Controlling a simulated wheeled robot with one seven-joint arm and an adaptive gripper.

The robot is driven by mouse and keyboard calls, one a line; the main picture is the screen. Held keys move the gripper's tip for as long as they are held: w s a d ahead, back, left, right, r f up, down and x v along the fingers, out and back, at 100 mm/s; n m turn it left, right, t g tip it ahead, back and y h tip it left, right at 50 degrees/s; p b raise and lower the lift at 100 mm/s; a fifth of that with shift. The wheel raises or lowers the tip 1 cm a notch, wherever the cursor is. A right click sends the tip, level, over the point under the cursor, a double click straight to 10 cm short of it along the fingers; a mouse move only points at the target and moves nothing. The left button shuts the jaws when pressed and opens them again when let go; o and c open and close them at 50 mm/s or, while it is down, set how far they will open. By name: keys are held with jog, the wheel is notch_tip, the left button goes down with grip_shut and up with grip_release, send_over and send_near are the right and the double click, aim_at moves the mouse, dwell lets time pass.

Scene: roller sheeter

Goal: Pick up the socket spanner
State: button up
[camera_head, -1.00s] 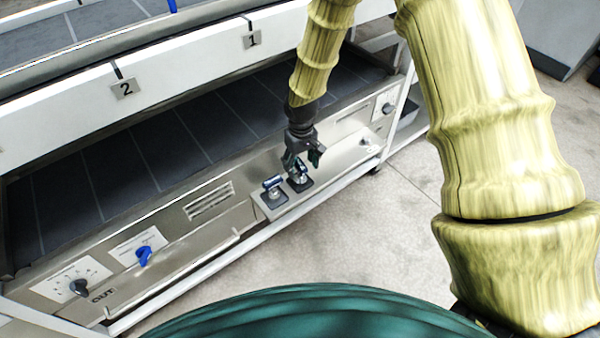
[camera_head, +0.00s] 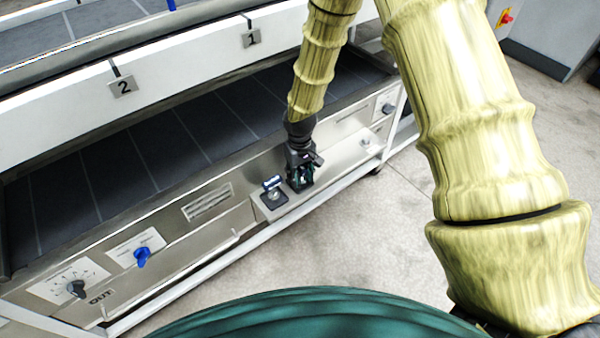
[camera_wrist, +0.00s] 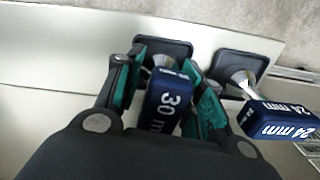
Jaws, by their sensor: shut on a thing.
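A socket spanner with a dark blue head marked "30 m…" (camera_wrist: 166,108) sits between the fingers of my gripper (camera_wrist: 163,88) in the wrist view. The green-padded fingers are closed on its two sides. Its lower end is at a dark square holder (camera_wrist: 180,47); I cannot tell whether it is still seated. A second socket spanner, marked "24 mm" (camera_wrist: 282,121), stands beside it, to the right, in its own dark square holder (camera_wrist: 228,66). In the head view my gripper (camera_head: 300,180) hides the held spanner, and the 24 mm one (camera_head: 272,184) shows to its left.
The holders are on a metal ledge (camera_head: 345,158) along the front of the sheeter. A blue knob (camera_head: 142,256) and a black dial (camera_head: 77,288) are farther left. A dark slatted bed (camera_head: 150,150) lies behind. The floor (camera_head: 370,240) in front is clear.

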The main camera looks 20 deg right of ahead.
jog(key=shift+r, duration=0.65)
notch_tip(320, 180, up, 3)
jog(key=shift+f+p, duration=0.2)
jog(key=shift+p, duration=0.25)
jog(key=s+a+r, duration=0.1)
jog(key=s+a, duration=0.2)
jog(key=s, duration=1.2)
jog(key=shift+s+p, duration=0.35)
jog(key=shift+p, duration=0.05)
